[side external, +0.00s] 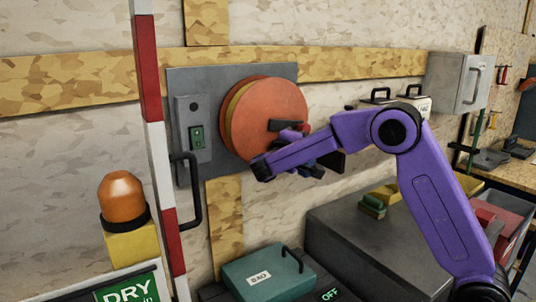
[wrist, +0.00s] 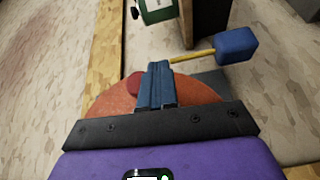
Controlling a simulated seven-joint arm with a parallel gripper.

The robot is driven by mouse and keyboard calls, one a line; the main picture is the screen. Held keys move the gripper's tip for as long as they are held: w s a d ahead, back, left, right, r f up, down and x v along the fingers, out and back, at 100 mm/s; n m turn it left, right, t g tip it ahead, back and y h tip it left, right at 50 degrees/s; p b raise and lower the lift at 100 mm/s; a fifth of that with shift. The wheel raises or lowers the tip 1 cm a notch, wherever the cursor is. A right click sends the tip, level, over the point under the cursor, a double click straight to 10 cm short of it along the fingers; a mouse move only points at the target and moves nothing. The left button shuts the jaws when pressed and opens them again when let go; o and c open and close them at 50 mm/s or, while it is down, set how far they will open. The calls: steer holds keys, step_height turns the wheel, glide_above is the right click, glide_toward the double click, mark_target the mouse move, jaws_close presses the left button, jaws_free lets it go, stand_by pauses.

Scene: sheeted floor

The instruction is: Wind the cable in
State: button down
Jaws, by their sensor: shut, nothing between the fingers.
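The cable reel (side external: 270,105) is a round orange drum with a yellow band between its discs, mounted on a grey wall plate. A red knob (side external: 303,127) sits at the right of its front face, partly hidden by my arm; it also shows in the wrist view (wrist: 135,85), just left of my fingers. My gripper (side external: 312,170) is in front of the drum's lower right, largely hidden by my forearm. In the wrist view its blue fingers (wrist: 158,66) are together and empty, over the orange disc. I cannot tell whether they touch the knob. No loose cable is clearly visible.
A red-and-white post (side external: 150,75) and orange beacon (side external: 122,195) stand at left. A teal case (side external: 268,275) lies below. A blue block on a yellow stick (wrist: 235,45) is right of my fingers.

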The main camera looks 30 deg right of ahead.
stand_by(0.9)
steer(key=s+a+f+n+t+y, duration=0.65)
steer(key=s+f+n+t, duration=0.25)
steer(key=n+t, duration=0.7)
steer(key=w+d+r+n+g, duration=0.1)
steer(key=w+d+r+g, duration=0.1)
steer(key=w+d+r, duration=0.3)
steer(key=shift+w+d+r+n, duration=0.15)
steer(key=shift+w+r+n, duration=0.25)
steer(key=shift+w+r, duration=1.2)
steer(key=shift+s, duration=0.1)
